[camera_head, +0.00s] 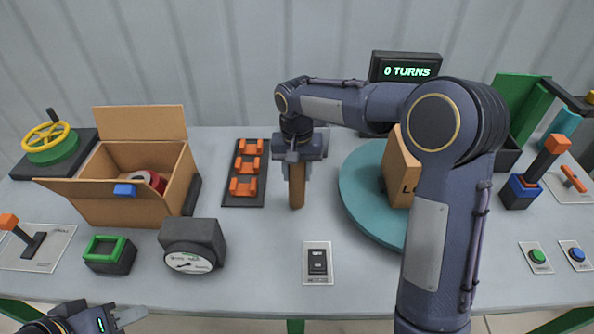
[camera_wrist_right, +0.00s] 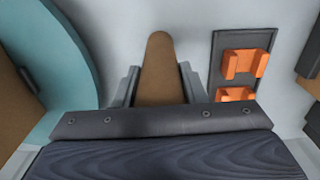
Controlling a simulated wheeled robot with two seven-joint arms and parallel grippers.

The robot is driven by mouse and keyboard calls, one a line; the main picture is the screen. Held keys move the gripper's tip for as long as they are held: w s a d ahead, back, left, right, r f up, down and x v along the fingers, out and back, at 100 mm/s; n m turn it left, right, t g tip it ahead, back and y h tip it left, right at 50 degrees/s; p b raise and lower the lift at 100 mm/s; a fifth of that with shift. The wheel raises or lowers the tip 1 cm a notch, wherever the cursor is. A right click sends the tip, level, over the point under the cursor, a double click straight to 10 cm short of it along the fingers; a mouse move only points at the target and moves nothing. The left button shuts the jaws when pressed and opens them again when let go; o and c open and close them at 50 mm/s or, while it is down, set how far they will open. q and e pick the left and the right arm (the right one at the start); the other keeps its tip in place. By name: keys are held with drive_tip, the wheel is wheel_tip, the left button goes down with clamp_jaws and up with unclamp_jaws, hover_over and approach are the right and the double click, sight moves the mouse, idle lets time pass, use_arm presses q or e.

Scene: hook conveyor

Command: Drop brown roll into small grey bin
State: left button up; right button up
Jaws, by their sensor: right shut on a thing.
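The brown roll (camera_head: 297,188) hangs upright in my right gripper (camera_head: 298,162), over the middle of the table. In the right wrist view the roll (camera_wrist_right: 157,62) sits between the two fingers of the gripper (camera_wrist_right: 158,88), its rounded end beyond the tips. I cannot tell whether its lower end touches the table. A dark grey bin (camera_head: 509,153) stands at the back right, partly hidden behind my right arm, well away from the roll. My left gripper (camera_head: 124,315) is at the bottom left edge, partly cut off; its opening is unclear.
Orange clips on a dark rack (camera_head: 229,196) lie left of the roll. A teal turntable (camera_head: 362,213) with a cardboard box (camera_head: 400,172) is to its right. An open carton (camera_head: 119,203), a gauge (camera_head: 191,247) and a switch (camera_head: 317,262) stand around. My right arm spans the right side.

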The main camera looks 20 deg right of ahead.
drive_tip(key=shift+f, duration=0.25)
drive_tip(key=shift+f, duration=0.15)
drive_tip(key=o, duration=1)
